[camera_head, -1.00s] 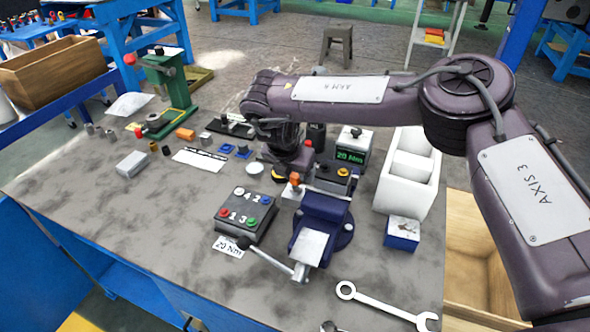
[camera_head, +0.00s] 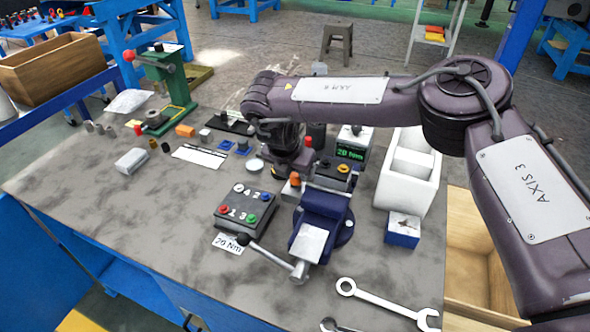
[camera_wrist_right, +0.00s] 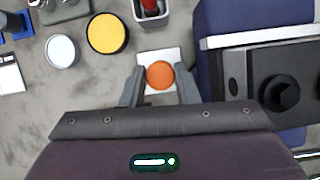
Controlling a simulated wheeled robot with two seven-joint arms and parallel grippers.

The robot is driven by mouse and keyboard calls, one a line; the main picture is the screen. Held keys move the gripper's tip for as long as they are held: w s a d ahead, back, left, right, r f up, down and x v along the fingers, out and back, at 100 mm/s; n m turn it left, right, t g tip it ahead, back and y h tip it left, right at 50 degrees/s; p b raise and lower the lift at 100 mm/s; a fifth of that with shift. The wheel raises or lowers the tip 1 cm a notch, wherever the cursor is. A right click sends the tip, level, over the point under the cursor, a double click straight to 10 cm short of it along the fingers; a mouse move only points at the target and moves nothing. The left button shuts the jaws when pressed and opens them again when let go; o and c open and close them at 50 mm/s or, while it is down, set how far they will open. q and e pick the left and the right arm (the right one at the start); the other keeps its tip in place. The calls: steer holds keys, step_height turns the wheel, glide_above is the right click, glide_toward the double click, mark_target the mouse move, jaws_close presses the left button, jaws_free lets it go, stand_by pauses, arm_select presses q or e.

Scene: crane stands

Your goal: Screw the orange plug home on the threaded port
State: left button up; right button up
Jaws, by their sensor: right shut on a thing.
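The orange plug (camera_head: 295,179) shows beside the blue vise, under my right gripper. In the right wrist view the round orange plug (camera_wrist_right: 160,75) sits between the fingers of my right gripper (camera_wrist_right: 160,88), over a pale square block (camera_wrist_right: 150,57). The gripper is shut on the plug. The threaded port is hidden under the plug, and I cannot tell how deep the plug sits. In the head view my right gripper (camera_head: 291,172) points down there, its fingertips partly hidden. My left gripper is not in view.
The blue vise (camera_head: 320,215) stands close by, with its handle reaching left. A button box (camera_head: 245,211) lies left of it. A torque display (camera_head: 352,152) reads 20 Nm. A white bin (camera_head: 408,180) and wrenches (camera_head: 385,303) are right and front. The left front table is clear.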

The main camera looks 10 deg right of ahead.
steer(key=shift+f, duration=0.25)
steer(key=o, duration=0.9)
steer(key=shift+o, duration=0.2)
steer(key=shift+r, duration=0.1)
steer(key=p+v, duration=0.4)
steer(key=shift+s+a+r, duration=0.1)
steer(key=shift+s+r, duration=0.1)
steer(key=shift+r, duration=0.15)
steer(key=v, duration=0.8)
